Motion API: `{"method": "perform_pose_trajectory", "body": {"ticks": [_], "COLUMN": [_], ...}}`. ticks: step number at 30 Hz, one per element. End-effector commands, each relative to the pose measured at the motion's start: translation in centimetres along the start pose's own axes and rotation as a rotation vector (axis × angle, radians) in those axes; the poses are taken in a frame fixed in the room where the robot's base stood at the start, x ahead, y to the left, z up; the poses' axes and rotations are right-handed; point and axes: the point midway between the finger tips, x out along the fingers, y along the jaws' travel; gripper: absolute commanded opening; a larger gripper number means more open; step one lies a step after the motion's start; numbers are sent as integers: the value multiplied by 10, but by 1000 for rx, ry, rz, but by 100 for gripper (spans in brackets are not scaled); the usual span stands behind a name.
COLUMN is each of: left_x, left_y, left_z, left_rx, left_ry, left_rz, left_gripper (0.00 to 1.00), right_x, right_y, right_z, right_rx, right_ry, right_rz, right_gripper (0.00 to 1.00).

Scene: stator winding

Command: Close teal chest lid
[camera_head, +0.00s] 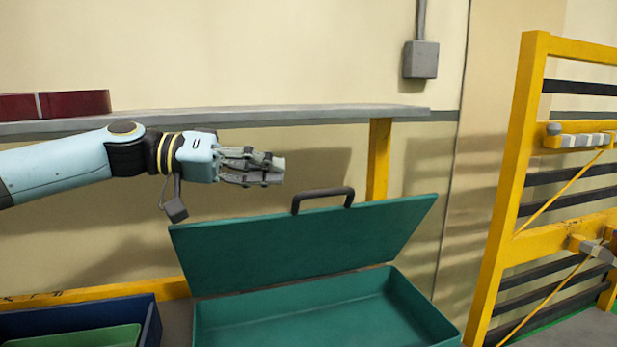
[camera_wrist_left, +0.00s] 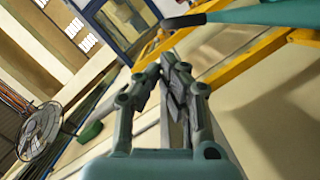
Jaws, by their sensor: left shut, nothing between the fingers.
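The teal chest (camera_head: 325,314) stands open at the lower middle of the head view, and its inside looks empty. Its teal lid (camera_head: 300,245) is raised and leans back, with a dark handle (camera_head: 322,195) on its top edge. My left gripper (camera_head: 280,168) is above the lid, just left of the handle and apart from it in the picture. Its fingers are shut and empty, pointing right. In the left wrist view the shut fingers (camera_wrist_left: 170,62) show in the middle, and a teal edge, likely the lid (camera_wrist_left: 265,13), shows at the upper right. My right gripper is in neither view.
A grey shelf (camera_head: 330,115) runs along the wall behind my arm, with dark red boxes (camera_head: 55,105) at its left. A dark blue bin (camera_head: 150,325) holding a green tray (camera_head: 80,338) sits left of the chest. A yellow rack (camera_head: 510,190) stands at the right.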

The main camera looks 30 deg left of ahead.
Motion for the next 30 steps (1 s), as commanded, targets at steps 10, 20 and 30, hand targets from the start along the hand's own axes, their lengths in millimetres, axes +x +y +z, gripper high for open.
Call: {"method": "perform_pose_trajectory", "body": {"ticks": [10,20,30], "left_x": [45,61,61], "left_y": [3,1,0], "left_z": [-4,-2,0], "left_rx": [-3,-1,4], "left_ry": [5,1,0], "left_rz": [1,-3,-5], "left_gripper": [0,0,0], "right_x": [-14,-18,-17], "right_y": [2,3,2], "right_z": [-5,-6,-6], "right_rx": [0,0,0], "right_ry": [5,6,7], "right_rz": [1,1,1], "right_gripper": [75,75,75]}}
